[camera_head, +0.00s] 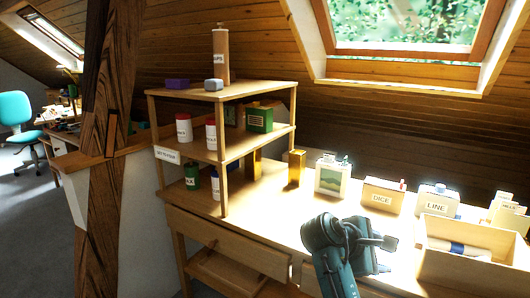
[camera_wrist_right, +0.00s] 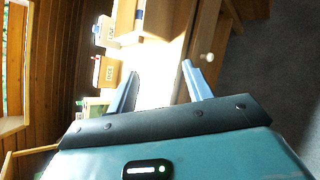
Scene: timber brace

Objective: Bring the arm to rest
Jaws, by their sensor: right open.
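My right arm comes up from the bottom of the head view, and its right gripper (camera_head: 384,252) is over the front part of the wooden desk (camera_head: 280,208). In the right wrist view the gripper (camera_wrist_right: 158,80) shows two blue-grey fingers spread apart with nothing between them. The desk's pale top and drawer front show past the fingers. The gripper appears apart from everything on the desk. My left gripper is not in view.
A wooden shelf (camera_head: 223,92) with jars and boxes stands left of the arm. An open wooden crate (camera_head: 464,267) is close on the right. A timber post (camera_head: 105,130) stands far left.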

